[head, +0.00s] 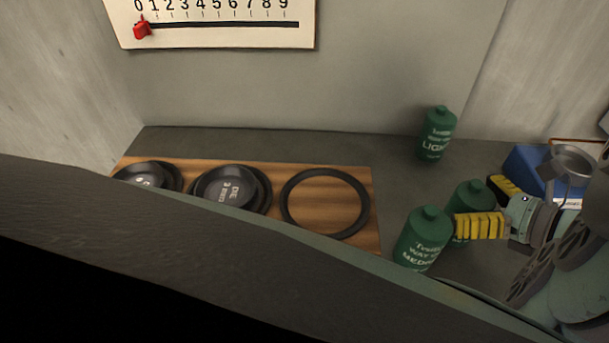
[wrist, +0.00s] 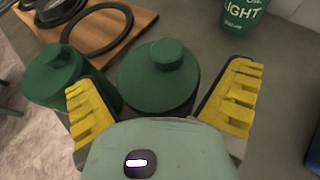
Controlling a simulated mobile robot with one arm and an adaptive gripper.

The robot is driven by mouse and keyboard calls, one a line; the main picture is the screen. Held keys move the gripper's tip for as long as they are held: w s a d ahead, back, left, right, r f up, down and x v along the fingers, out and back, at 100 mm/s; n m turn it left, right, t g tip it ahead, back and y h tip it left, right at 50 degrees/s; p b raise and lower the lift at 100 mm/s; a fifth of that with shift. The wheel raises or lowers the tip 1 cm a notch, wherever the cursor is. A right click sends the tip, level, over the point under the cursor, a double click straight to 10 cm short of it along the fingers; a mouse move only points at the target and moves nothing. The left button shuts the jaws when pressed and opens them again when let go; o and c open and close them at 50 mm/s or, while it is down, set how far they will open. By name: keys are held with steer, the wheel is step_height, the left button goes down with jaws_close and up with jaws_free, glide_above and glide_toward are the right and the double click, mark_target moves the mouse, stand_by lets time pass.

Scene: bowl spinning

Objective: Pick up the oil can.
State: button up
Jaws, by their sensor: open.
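Three green cans with round caps stand on the grey table. One can (head: 470,193) stands between the yellow fingers of my gripper (head: 474,206); its label is hidden. In the wrist view this can (wrist: 158,88) is upright between the open fingers (wrist: 160,76), and I cannot tell whether either finger touches it. A second can (head: 422,240), with "MEDIUM" partly readable, stands to its left in front; it also shows in the wrist view (wrist: 52,75), close outside the left finger. The third can (head: 436,135), marked "LIGHT", stands apart farther back and shows in the wrist view (wrist: 244,14).
A wooden board (head: 371,190) to the left bears two dark bowls (head: 148,176) (head: 228,188) and an empty black ring (head: 325,232). A blue object (head: 527,165) and a metal cup (head: 572,163) are at the right. Bare table lies around the "LIGHT" can.

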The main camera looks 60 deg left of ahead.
steer(key=shift+c, duration=0.3)
steer(key=c, duration=1.3)
steer(key=shift+o, duration=0.2)
step_height(320, 180, up, 10)
steer(key=shift+r+b, duration=0.1)
steer(key=shift+b, duration=0.3)
